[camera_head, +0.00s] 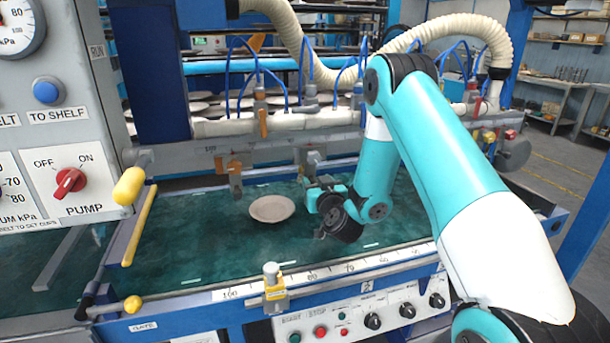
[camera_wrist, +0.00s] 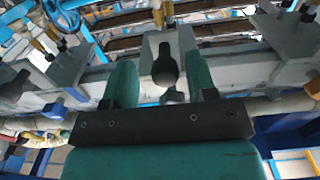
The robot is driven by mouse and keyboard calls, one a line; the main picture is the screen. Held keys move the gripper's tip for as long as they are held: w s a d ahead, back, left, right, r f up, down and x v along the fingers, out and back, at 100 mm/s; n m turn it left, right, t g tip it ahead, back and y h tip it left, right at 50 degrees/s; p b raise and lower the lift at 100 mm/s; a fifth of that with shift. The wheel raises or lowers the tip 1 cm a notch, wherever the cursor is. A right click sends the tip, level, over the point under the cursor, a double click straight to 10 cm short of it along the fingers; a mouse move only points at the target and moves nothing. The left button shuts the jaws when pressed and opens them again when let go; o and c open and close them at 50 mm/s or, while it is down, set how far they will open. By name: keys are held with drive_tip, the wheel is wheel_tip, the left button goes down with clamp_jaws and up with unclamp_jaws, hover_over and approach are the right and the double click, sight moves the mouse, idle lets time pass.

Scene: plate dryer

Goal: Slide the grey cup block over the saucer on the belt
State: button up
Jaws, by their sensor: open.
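The saucer (camera_head: 271,208) is a pale, round dish lying flat on the green belt (camera_head: 190,240). The grey cup block (camera_head: 313,158) hangs on the rail behind the belt, to the right of and beyond the saucer. My gripper (camera_head: 314,184) is just in front of and below this block. In the wrist view my gripper (camera_wrist: 163,82) is open, with its green fingers left and right of the knob. Contact with the knob cannot be told.
An orange-marked block (camera_head: 235,175) hangs on the rail left of the grey one. A scale (camera_head: 320,279) runs along the front edge, with a yellow-and-grey marker (camera_head: 273,285) on it. A control panel (camera_head: 65,130) stands at left. The belt's left part is clear.

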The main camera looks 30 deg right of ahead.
drive_tip(key=shift+w+d, duration=0.15)
drive_tip(key=shift+w, duration=0.3)
drive_tip(key=shift+w+a, duration=0.1)
drive_tip(key=shift+a, duration=0.15)
